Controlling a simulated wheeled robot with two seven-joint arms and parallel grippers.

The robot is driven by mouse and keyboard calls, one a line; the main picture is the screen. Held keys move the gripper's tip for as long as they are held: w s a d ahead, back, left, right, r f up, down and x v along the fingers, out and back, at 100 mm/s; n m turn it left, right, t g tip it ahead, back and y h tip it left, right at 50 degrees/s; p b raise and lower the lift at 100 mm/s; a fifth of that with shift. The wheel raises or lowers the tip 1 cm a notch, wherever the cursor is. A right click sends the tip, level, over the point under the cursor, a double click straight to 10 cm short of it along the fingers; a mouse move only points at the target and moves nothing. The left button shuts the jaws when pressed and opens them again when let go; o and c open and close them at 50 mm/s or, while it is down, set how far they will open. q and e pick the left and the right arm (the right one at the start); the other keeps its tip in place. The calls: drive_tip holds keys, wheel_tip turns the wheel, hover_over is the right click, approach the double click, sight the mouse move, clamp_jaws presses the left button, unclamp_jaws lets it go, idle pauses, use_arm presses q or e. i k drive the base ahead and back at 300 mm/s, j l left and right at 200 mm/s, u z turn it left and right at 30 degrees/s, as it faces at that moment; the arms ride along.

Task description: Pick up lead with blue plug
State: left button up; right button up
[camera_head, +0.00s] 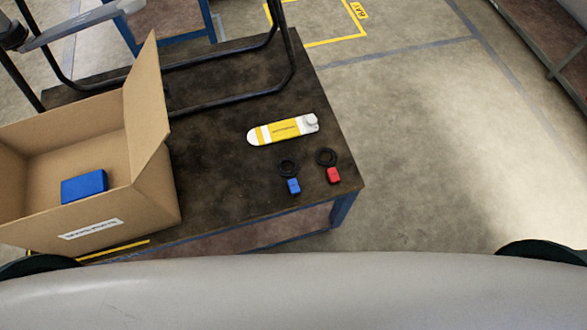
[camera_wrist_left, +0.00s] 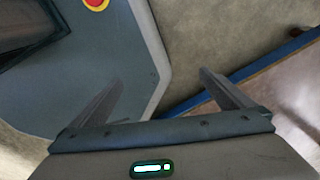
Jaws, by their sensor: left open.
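The lead with the blue plug lies on the dark table. Its blue plug (camera_head: 294,186) is near the table's front edge, with a black coiled ring (camera_head: 289,168) just behind it. A similar lead with a red plug (camera_head: 333,175) lies to its right. My left gripper (camera_wrist_left: 165,90) shows in the left wrist view with its two fingers spread apart and nothing between them. It is away from the leads, with floor and a grey base with a red button below it. Neither gripper shows in the head view.
A yellow and white device (camera_head: 283,130) lies behind the leads. An open cardboard box (camera_head: 150,200) with a blue block (camera_head: 85,187) stands at the left. A black tubular frame (camera_head: 230,102) stands at the back of the table (camera_head: 230,200). The floor to the right is clear.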

sight(294, 186)
drive_tip(key=l+u, duration=0.15)
drive_tip(key=l, duration=0.3)
drive_tip(key=k+l+u, duration=0.15)
drive_tip(key=l, duration=0.3)
drive_tip(key=k+l+u, duration=0.1)
drive_tip(key=l, duration=0.3)
drive_tip(key=k+l+u, duration=0.15)
drive_tip(key=l, duration=0.25)
